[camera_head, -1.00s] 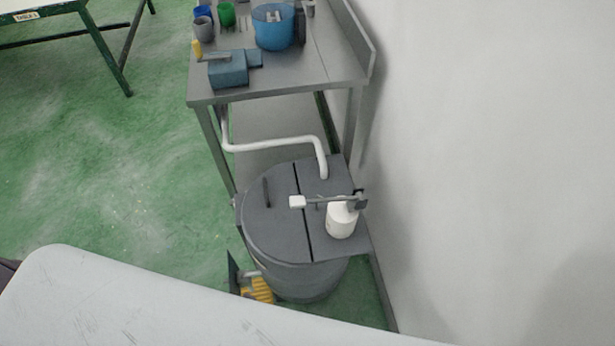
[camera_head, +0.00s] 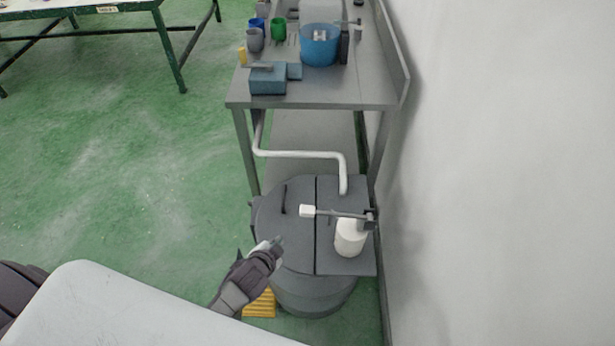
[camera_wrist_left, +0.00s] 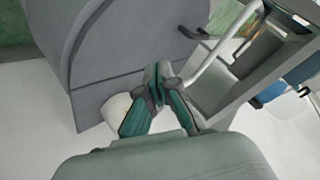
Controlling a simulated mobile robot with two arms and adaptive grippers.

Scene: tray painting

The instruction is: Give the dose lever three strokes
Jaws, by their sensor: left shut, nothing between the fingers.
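The dose lever (camera_head: 338,213) is a grey arm with a white block at its left end. It reaches left from a dark mount by the wall, above a white bottle (camera_head: 350,238) on the grey drum's lid (camera_head: 285,225). My left gripper (camera_head: 278,241) is shut and empty, over the drum's near left side, left of and below the lever's white end, apart from it. In the left wrist view the shut fingers (camera_wrist_left: 158,72) show in front of the drum (camera_wrist_left: 130,45), with a white rounded thing partly hidden behind them. My right gripper is not in view.
A white pipe (camera_head: 300,154) bends down to the lid. A steel bench (camera_head: 335,95) with a blue tub (camera_head: 320,45) and cups stands behind. The wall bounds the right. A yellow thing (camera_head: 260,303) lies at the drum's foot.

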